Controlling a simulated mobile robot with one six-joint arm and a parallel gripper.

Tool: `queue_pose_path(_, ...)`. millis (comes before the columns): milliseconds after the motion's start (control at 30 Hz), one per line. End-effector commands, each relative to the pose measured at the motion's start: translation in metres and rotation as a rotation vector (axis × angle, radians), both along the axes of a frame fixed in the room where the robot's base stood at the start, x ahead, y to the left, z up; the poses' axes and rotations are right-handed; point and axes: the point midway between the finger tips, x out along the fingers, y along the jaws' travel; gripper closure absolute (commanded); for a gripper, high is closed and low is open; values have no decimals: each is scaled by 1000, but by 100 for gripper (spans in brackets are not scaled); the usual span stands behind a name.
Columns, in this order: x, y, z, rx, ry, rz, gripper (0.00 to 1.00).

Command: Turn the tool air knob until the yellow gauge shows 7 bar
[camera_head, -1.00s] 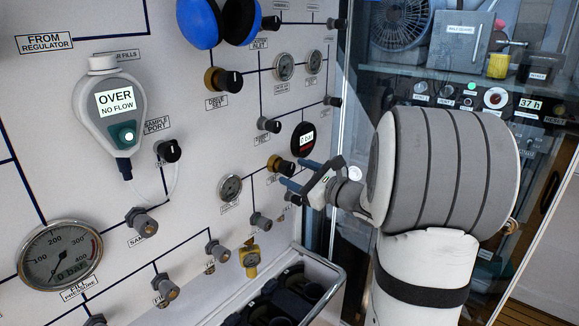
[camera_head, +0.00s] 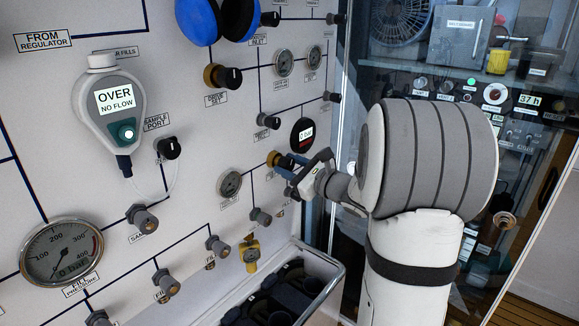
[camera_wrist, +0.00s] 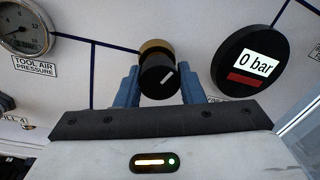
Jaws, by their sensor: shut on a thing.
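The knob, a black cap with a white mark on a brass collar, shows in the wrist view (camera_wrist: 157,72) and the head view (camera_head: 276,159). My gripper (camera_wrist: 158,85) is shut on it, one blue finger on each side; it also shows in the head view (camera_head: 284,168). In the wrist view the white mark points up and right. A round black digital gauge (camera_wrist: 252,63) right of the knob reads 0 bar above a red band; it also shows in the head view (camera_head: 302,135). A dial labelled TOOL AIR PRESSURE (camera_wrist: 24,30) is left of the knob. I see no clearly yellow gauge.
Other knobs and fittings stand out from the white panel, such as the drive set knob (camera_head: 223,77) and a brass fitting (camera_head: 250,256). A grey bin (camera_head: 332,286) is below. A glass-fronted cabinet (camera_head: 400,78) stands to the right.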

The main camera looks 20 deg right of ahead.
Motion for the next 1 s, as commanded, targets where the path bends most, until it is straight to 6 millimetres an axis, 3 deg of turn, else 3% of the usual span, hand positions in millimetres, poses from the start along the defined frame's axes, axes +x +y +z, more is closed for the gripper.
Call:
queue_pose_path(467, -1, 1, 0, 72, 46, 2, 88)
queue_pose_path(1000, -1, 1, 1, 473, 283, 0, 88)
